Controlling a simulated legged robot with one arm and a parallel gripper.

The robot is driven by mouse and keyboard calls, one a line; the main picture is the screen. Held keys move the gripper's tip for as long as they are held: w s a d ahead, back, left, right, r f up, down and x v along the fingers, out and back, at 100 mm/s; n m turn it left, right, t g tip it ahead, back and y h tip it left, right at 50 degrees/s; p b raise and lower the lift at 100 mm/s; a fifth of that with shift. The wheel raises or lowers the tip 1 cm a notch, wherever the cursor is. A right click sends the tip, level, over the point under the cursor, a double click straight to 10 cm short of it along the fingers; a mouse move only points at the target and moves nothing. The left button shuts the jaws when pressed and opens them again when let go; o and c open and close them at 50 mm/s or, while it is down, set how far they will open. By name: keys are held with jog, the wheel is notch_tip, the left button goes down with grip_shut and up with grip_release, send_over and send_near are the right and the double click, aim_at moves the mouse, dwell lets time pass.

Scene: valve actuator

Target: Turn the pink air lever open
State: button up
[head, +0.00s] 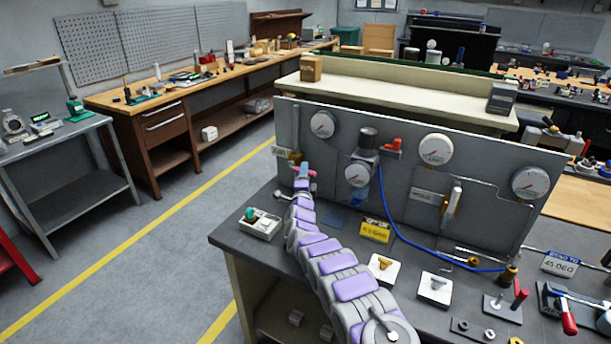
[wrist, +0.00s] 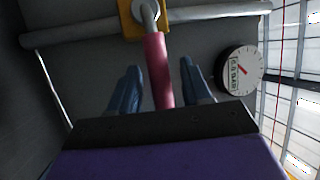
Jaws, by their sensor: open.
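The pink air lever (wrist: 154,58) shows in the wrist view, running from a yellow valve body (wrist: 133,20) down between my fingers. My gripper (wrist: 160,78) is open, with one dark blue finger on each side of the lever. Gaps show between the lever and both fingers. The lower end of the lever is hidden behind the dark gripper body. In the head view my gripper (head: 302,176) is at the left part of the grey panel, below the AIR label (head: 281,151). Only a small bit of pink shows there, mostly hidden by my arm.
The grey panel (head: 400,150) carries several round gauges, a blue hose (head: 400,238) and a second valve handle (head: 452,200). A white box with a green knob (head: 260,224), a yellow sign (head: 376,231) and white blocks stand on the bench near my arm.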

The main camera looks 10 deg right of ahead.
jog(key=shift+w+d, duration=0.25)
jog(key=shift+d, duration=0.45)
jog(key=shift+a, duration=0.15)
jog(key=shift+c, duration=0.2)
jog(key=shift+a, duration=0.3)
jog(key=c, duration=0.4)
jog(key=shift+d, duration=0.2)
grip_shut()
jog(key=shift+f, duration=0.1)
